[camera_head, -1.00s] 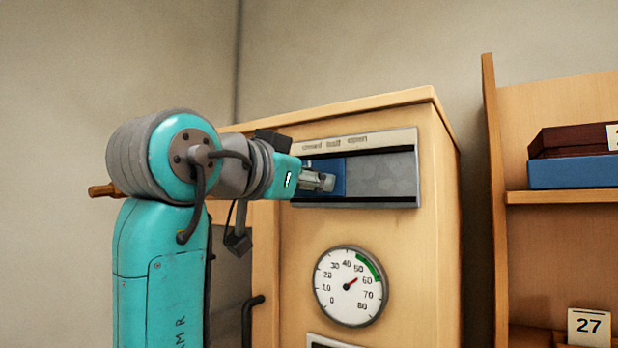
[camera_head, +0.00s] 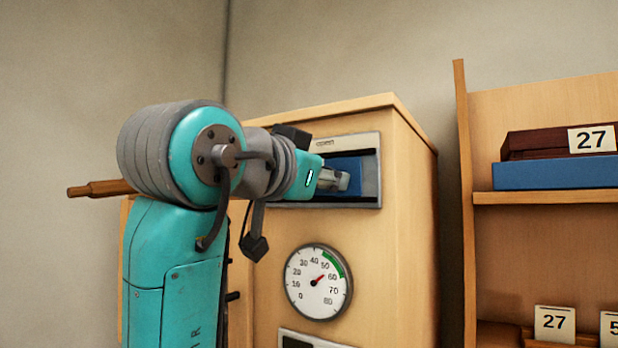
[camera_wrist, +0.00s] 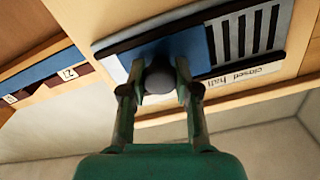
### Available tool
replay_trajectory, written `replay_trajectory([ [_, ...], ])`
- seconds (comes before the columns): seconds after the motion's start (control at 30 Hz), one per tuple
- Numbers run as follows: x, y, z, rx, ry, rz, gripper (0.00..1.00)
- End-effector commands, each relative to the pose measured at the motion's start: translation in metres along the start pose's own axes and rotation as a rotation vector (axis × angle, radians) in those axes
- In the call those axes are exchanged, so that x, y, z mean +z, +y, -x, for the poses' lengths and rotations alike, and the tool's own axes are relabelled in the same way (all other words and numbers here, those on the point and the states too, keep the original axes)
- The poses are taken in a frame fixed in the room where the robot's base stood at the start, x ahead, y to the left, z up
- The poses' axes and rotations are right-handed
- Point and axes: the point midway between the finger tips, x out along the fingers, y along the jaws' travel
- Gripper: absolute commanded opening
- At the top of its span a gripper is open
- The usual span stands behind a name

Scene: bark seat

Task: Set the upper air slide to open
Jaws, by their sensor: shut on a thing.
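The upper air slide is a blue plate (camera_head: 347,163) in a grey frame (camera_head: 366,142) high on the wooden cabinet front. In the head view it sits near the frame's right end, below the "open" label (camera_head: 325,143). The wrist view is turned over: the blue plate (camera_wrist: 192,48) is at the left there, and dark slots (camera_wrist: 250,32) are uncovered on the side of the "closed" and "half" labels (camera_wrist: 240,77). My gripper (camera_wrist: 157,86) is shut on the slide's round grey knob (camera_wrist: 158,78). In the head view my gripper (camera_head: 343,180) partly hides the plate.
A round gauge (camera_head: 318,283) is below the slide, its red needle between 50 and 60. Another framed panel (camera_head: 305,340) is partly visible beneath. A shelf (camera_head: 545,197) with boxes and number cards stands to the right, beyond a gap.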

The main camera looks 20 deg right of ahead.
Motion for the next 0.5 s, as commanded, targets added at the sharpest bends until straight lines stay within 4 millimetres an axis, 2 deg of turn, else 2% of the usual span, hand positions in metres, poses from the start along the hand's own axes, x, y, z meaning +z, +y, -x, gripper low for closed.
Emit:
replay_trajectory([
  [0.33,-0.0014,0.0061,0.0000,0.007,0.001,-0.003,0.00],
  [0.37,-0.0014,0.0062,-0.0001,0.008,0.001,-0.003,0.38],
  [0.43,-0.0015,0.0060,-0.0001,0.007,0.001,-0.003,0.56],
  [0.5,-0.0014,0.0055,-0.0001,0.006,0.001,-0.003,0.57],
])
